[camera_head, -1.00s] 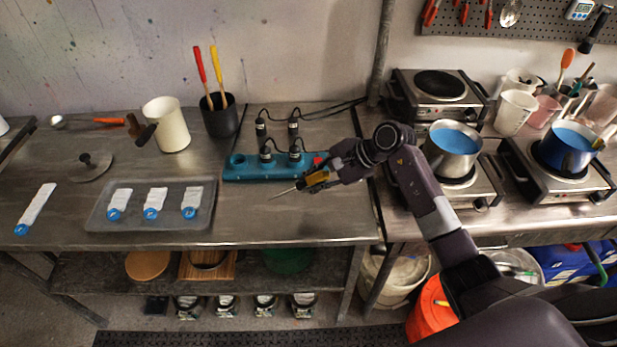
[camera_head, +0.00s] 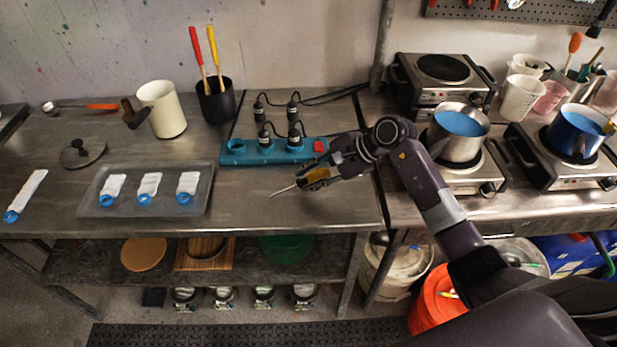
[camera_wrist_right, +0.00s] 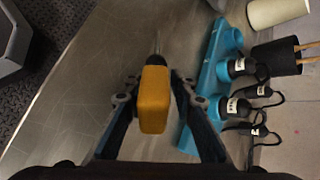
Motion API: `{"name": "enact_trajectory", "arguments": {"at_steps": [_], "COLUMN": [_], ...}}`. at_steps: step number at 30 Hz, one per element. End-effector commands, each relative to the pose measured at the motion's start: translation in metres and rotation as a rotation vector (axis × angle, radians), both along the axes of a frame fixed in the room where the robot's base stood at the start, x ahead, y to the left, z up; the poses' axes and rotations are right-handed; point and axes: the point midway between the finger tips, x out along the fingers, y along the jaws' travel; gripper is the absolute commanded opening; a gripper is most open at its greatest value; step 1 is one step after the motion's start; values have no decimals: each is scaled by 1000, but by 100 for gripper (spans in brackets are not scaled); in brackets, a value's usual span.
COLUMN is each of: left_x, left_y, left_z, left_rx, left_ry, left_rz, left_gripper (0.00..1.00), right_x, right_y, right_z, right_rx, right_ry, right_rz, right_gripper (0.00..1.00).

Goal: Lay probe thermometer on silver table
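My right gripper (camera_head: 312,178) is shut on the probe thermometer. In the right wrist view the thermometer's yellow-orange body (camera_wrist_right: 155,98) sits between the two fingers of the right gripper (camera_wrist_right: 152,90). In the head view its thin metal probe (camera_head: 284,190) points left and down, low over the silver table (camera_head: 250,213). I cannot tell whether the probe tip touches the tabletop. My left gripper is in neither view.
A teal power strip (camera_head: 232,157) with black plugs lies just behind the right gripper. A grey tray (camera_head: 209,203) with several white, blue-ended strips lies left. Hot plates with pots (camera_head: 463,148) stand right. The front of the table is clear.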

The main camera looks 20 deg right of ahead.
Motion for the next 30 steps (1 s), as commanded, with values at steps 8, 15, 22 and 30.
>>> {"name": "enact_trajectory", "arguments": {"at_steps": [8, 15, 22, 30], "left_x": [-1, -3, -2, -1], "left_y": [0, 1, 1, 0], "left_z": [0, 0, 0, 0], "left_rx": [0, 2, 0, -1], "left_ry": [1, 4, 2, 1], "left_rz": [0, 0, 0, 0], "left_gripper": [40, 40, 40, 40], "right_x": [0, 0, -10, -32], "right_y": [0, -1, -19, -53], "right_z": [0, 0, 20, 61], "right_rx": [0, 0, -5, -5], "right_ry": [0, 0, -2, -1], "right_rz": [0, 0, -1, -2], "right_gripper": [36, 36, 36, 36]}}
